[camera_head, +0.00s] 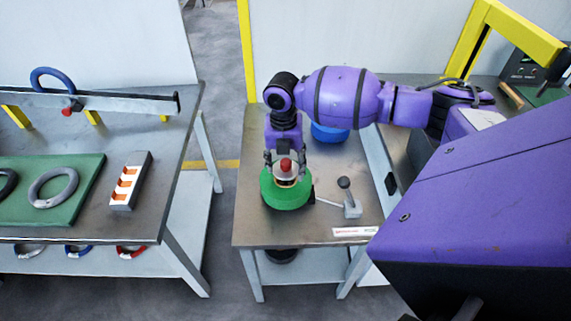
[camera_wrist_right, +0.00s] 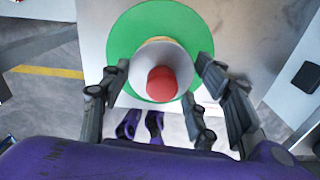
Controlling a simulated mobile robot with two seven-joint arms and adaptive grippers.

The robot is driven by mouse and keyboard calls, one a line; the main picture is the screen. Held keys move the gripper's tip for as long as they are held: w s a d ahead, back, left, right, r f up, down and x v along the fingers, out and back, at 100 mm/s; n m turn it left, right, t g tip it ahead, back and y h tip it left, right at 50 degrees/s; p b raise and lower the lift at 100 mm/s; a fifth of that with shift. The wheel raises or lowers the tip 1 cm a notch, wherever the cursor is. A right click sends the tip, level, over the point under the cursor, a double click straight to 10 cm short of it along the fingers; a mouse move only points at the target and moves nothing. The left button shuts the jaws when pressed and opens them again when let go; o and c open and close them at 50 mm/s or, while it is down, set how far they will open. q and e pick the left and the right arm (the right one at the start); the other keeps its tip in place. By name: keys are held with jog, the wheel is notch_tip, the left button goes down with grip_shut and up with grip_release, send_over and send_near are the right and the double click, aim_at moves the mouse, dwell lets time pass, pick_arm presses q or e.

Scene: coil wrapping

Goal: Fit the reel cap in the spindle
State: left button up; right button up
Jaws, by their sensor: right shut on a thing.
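The reel cap is a pale grey cone with a red knob (camera_head: 286,165); it also shows in the right wrist view (camera_wrist_right: 163,84). My right gripper (camera_head: 285,161) is shut on the cap, with its fingers on both sides of it in the wrist view (camera_wrist_right: 160,88). The cap is over the middle of the green reel (camera_head: 285,197), whose disc fills the back of the wrist view (camera_wrist_right: 124,40). A tan edge shows between cap and disc. The spindle is hidden under the cap, so I cannot tell how deep it sits. My left gripper is not in view.
A lever with a black knob (camera_head: 345,184) stands right of the reel on the metal table (camera_head: 262,232). A blue round thing (camera_head: 329,132) is behind. The left table (camera_head: 177,146) holds a green mat with rings, an orange-and-white block (camera_head: 127,183) and a rail.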

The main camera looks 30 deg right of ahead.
aim_at(285, 172)
jog(key=shift+f, duration=0.25)
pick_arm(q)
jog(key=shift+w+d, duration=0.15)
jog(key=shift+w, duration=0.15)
pick_arm(e)
jog(key=shift+f, duration=0.3)
jog(key=shift+f, duration=0.2)
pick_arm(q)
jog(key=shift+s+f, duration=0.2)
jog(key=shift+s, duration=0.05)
pick_arm(e)
jog(key=shift+f, duration=0.2)
jog(key=shift+f+b, duration=0.4)
jog(key=shift+f, duration=0.25)
jog(key=o, duration=1.3)
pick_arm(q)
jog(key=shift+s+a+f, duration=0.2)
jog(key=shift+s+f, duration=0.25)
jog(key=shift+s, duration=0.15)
pick_arm(e)
jog(key=shift+o, duration=0.2)
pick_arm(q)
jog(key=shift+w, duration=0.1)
